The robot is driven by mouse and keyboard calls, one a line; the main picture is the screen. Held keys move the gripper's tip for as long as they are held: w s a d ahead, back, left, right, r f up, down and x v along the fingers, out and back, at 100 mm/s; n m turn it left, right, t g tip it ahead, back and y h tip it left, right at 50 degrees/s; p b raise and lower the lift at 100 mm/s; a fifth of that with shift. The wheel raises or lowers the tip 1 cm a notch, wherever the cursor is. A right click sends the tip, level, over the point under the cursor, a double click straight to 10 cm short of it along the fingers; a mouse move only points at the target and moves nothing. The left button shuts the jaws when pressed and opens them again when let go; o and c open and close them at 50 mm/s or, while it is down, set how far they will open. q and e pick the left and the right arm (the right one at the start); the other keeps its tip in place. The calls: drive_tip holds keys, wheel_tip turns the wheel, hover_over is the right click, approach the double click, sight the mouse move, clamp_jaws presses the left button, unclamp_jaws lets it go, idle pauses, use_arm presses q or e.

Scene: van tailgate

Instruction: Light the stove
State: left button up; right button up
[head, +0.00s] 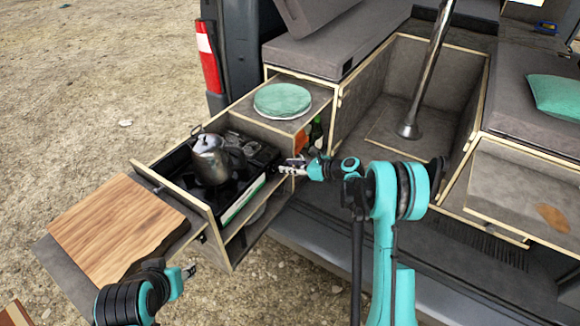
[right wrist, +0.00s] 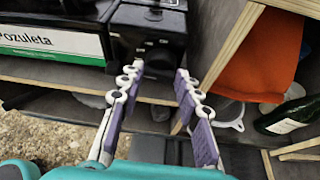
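The stove (head: 250,152) sits in a pulled-out drawer at the tailgate, with a metal pot (head: 212,158) on it. In the right wrist view, the stove's black control end (right wrist: 150,38) shows a dark knob beside a green-and-white "Pozuleta" label (right wrist: 55,40). My right gripper (head: 286,168) is at the stove's right end. In the right wrist view it (right wrist: 158,82) is open and empty, its two fingers apart just below and in front of the control end. No flame is visible. My left gripper (head: 190,270) is low at the left, near the wooden board; its fingers are too small to read.
A wooden cutting board (head: 118,225) lies on a side shelf left of the drawer. A round green-topped item (head: 283,100) stands behind the stove. An orange cloth (right wrist: 258,62) and a green bottle (right wrist: 290,115) sit in the compartment to the right. A metal post (head: 428,70) stands farther right.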

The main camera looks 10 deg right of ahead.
idle(0.4)
drive_tip(key=shift+s+a+f+n+t+h+b, duration=0.15)
drive_tip(key=shift+n+t+h+b, duration=0.55)
drive_tip(key=shift+n, duration=0.5)
drive_tip(key=shift+s+a+r+n+t+h+b, duration=0.15)
drive_tip(key=shift+n+t+h+b, duration=0.35)
drive_tip(key=shift+n+b, duration=0.55)
drive_tip(key=shift+f+n, duration=0.1)
drive_tip(key=shift+n, duration=0.15)
drive_tip(key=o, duration=1.2)
drive_tip(key=shift+c, duration=0.2)
drive_tip(key=v, duration=1.2)
